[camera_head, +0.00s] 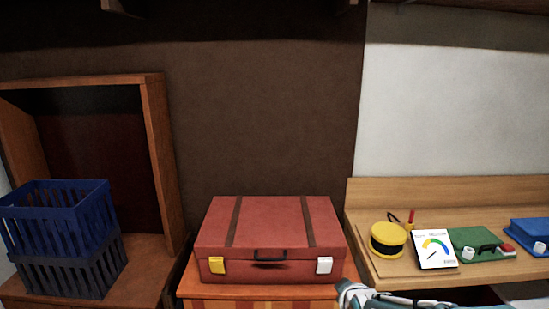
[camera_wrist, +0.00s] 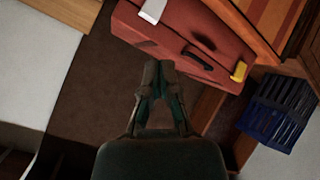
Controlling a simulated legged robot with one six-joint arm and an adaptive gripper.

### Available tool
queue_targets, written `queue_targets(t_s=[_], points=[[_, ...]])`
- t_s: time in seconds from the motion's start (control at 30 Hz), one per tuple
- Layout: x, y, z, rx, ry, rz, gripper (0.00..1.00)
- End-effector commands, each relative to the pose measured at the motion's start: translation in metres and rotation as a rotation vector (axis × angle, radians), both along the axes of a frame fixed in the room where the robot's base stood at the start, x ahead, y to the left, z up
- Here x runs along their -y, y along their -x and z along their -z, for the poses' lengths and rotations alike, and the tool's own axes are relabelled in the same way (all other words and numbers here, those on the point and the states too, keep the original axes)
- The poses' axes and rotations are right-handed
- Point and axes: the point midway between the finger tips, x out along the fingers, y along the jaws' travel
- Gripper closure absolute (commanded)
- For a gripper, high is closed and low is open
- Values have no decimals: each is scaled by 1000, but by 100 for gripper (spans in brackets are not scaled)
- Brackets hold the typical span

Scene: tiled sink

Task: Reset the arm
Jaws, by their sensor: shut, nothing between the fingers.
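My gripper (camera_wrist: 158,75) shows in the wrist view with its fingertips together and nothing between them. It points toward the front of a red suitcase, apart from it as far as I can tell. In the head view only part of my arm shows at the bottom, right of the suitcase; the fingertips are not visible there. The red suitcase (camera_head: 270,222) lies closed on an orange stand (camera_head: 190,292), with a dark handle and one yellow and one white latch. It also shows at the top of the wrist view (camera_wrist: 190,30).
On the wooden counter (camera_head: 365,210) at the right are a yellow-and-black round object (camera_head: 388,238), a white gauge card (camera_head: 434,250), a green case (camera_head: 475,240) and a blue box (camera_head: 530,235).

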Motion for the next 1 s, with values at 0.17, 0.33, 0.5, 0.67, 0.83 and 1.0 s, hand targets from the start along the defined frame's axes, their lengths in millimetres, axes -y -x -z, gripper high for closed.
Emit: queue_targets(t_s=[0.17, 0.33, 0.5, 0.67, 0.83, 1.0], points=[[-1, 50, -31, -109, -135, 111, 100], [-1, 106, -51, -223, -253, 233, 100], [-1, 166, -64, -331, -356, 367, 100], [-2, 207, -69, -405, -415, 461, 100], [-2, 220, -69, -431, -433, 496, 100], [-2, 219, -69, -432, -432, 495, 100]])
